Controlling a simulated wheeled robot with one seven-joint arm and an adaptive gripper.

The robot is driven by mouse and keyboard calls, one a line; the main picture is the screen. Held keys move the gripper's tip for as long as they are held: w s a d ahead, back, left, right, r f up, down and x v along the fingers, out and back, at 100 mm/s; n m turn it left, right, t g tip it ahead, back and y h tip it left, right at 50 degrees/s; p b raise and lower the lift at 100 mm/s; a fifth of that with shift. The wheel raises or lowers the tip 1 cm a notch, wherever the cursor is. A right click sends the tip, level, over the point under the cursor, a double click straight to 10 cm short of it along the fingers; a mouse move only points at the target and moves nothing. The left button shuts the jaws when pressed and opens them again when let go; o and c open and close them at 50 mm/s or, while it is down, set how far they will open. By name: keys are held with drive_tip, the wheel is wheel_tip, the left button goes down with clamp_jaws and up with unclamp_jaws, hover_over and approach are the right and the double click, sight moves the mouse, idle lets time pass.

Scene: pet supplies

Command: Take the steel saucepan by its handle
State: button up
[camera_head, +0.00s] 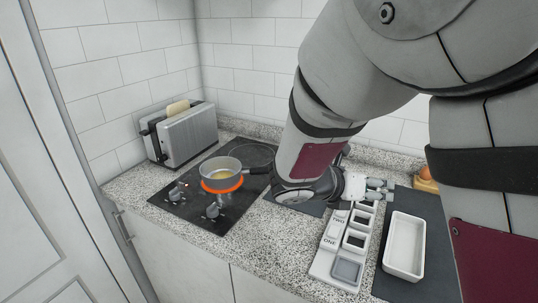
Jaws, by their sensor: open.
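The steel saucepan (208,176) sits upright on a glowing orange burner of the black cooktop (188,211). Something yellow lies inside it. Its dark handle (258,170) points right, toward my arm, and its far end meets the arm's outline; I cannot tell whether they touch. My gripper (380,189) is small and partly hidden beyond my wrist, well to the right of the saucepan and apart from the handle. It is open, and I see nothing held in it.
A silver toaster (188,135) with bread stands behind the cooktop at left. A white labelled holder (322,264) and a white tray (404,246) on a dark mat (396,287) lie at right. Bare speckled counter (272,235) is free between cooktop and holder. Tiled walls close the back.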

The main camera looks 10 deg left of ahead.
drive_tip(key=w+a+f+n+t+y, duration=0.2)
drive_tip(key=a+f+n+t, duration=0.1)
drive_tip(key=a+n, duration=0.4)
drive_tip(key=w+a+f+n+t+y+b, duration=0.1)
drive_tip(key=w+a+f+n+t+y, duration=0.2)
drive_tip(key=a+n, duration=0.5)
drive_tip(key=w+a+f+n+t+y+b, duration=0.1)
drive_tip(key=w+a+f+n+t+y, duration=0.1)
drive_tip(key=a+f+n+t, duration=0.3)
drive_tip(key=shift+w+a+n+y, duration=0.15)
drive_tip(key=shift+w+a+n, duration=0.15)
drive_tip(key=shift+a+n, duration=0.95)
drive_tip(key=shift+w+a+n+y, duration=0.2)
drive_tip(key=shift+a+n, duration=0.25)
drive_tip(key=shift+a, duration=1.55)
drive_tip(key=w, duration=0.5)
drive_tip(key=w+d, duration=0.1)
drive_tip(key=w, duration=0.1)
drive_tip(key=shift+w, duration=0.35)
drive_tip(key=shift+w+d+b, duration=0.2)
drive_tip(key=shift+w+b, duration=0.25)
drive_tip(key=shift+w, duration=2.5)
clamp_jaws()
drive_tip(key=shift+r, duration=0.1)
